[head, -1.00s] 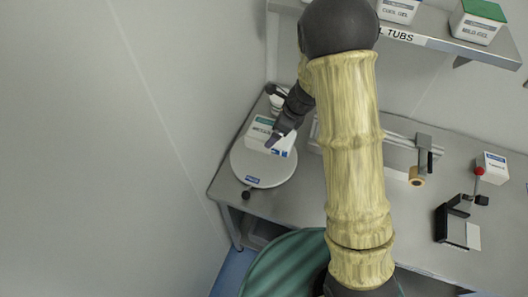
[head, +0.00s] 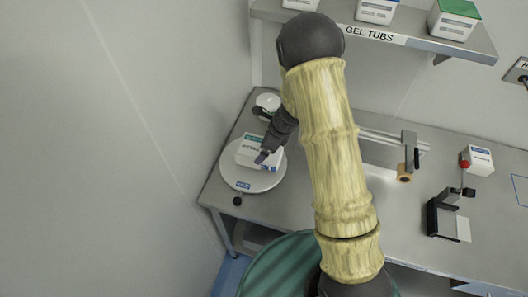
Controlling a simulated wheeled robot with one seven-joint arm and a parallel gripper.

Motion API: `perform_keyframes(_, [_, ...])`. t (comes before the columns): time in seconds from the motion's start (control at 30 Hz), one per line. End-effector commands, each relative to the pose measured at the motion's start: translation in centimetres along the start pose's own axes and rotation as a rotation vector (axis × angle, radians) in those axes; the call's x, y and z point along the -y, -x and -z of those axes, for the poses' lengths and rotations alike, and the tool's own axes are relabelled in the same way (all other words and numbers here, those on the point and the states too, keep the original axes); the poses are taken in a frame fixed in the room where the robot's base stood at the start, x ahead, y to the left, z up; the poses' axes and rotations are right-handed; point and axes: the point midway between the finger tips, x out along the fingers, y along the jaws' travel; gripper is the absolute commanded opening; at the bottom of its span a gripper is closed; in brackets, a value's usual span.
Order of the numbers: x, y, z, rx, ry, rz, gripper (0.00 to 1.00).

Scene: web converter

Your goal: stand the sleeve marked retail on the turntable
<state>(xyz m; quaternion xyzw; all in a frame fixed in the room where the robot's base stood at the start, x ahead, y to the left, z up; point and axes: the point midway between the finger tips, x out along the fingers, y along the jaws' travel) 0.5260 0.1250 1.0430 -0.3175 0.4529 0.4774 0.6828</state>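A white box-shaped sleeve (head: 246,156) with a green-blue top edge and a blue patch is over the round white turntable (head: 265,183) at the left end of the bench. Its print is too small to read surely. It looks upright, at or very near the turntable's surface; I cannot tell whether it touches. My gripper (head: 264,156) reaches down at the sleeve's right side, its dark fingers over the sleeve. The far finger is hidden, so I cannot tell whether it grips the sleeve.
A small white round object (head: 267,102) stands behind the turntable. A rail fixture with a tan roll (head: 404,173), a black stand (head: 446,217) and a white box (head: 478,160) are to the right. A shelf (head: 385,38) holds gel tubs above. A wall closes the left side.

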Motion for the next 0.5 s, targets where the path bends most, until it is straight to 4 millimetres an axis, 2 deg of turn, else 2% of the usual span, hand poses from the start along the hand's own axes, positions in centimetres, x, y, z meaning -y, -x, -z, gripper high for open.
perform_keyframes(0.17, [-0.1, -0.5, 0.0, 0.000, 0.001, -0.002, 0.72])
perform_keyframes(0.4, [-0.1, -3.2, 1.2, -0.001, 0.002, -0.002, 0.72])
perform_keyframes(0.5, [-0.1, -3.5, 1.3, 0.000, 0.004, -0.001, 0.72])
